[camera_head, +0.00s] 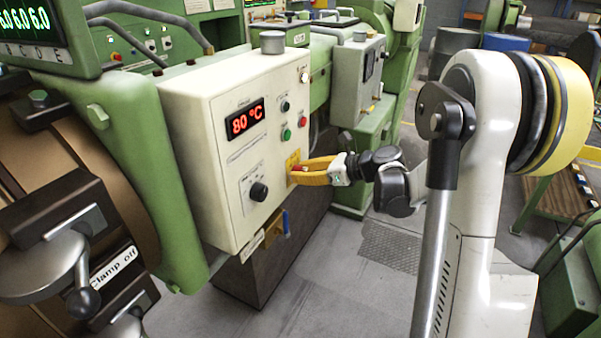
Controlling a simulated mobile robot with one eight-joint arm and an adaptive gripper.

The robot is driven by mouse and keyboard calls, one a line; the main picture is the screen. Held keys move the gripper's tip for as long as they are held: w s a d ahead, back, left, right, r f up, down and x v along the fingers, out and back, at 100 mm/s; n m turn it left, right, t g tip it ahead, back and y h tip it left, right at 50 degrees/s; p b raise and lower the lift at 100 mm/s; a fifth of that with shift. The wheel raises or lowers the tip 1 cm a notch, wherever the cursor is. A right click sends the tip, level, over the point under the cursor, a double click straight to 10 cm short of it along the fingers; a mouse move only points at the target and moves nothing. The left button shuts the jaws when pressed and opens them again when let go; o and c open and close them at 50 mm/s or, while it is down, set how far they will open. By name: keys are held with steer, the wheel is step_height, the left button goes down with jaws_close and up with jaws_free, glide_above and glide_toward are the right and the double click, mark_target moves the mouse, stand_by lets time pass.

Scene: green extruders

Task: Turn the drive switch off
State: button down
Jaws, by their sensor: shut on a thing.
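My gripper (297,171) has yellow-orange fingers and reaches in from the right to the front of the cream control box. Its fingers are shut on a small red switch (300,168), which I take to be the drive switch. The switch sits on a yellow plate (292,159) at the right part of the panel. The fingers cover much of the switch, so I cannot tell its exact setting.
The cream control box (208,150) carries a red "80 °C" display (245,120), a black knob (259,191), and green (287,134) and red (302,121) buttons. A "Clamp off" lever (82,301) is at lower left. Grey floor (335,290) is open below.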

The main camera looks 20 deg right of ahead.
steer(key=shift+n+t+h+b, duration=0.35)
steer(key=shift+n+t+h, duration=0.3)
steer(key=shift+n, duration=0.55)
steer(key=shift+f+n+t+h+b, duration=0.15)
steer(key=shift+n+t+h+b, duration=0.45)
steer(key=shift+n, duration=0.6)
steer(key=n+t+b, duration=0.1)
steer(key=n, duration=0.1)
steer(key=shift+n+h+b, duration=0.3)
steer(key=shift+h+b, duration=0.05)
steer(key=shift+b, duration=0.05)
steer(key=shift+n+t+b, duration=0.65)
steer(key=shift+n+b, duration=0.15)
steer(key=shift+n, duration=0.3)
steer(key=c, duration=1.1)
jaws_free()
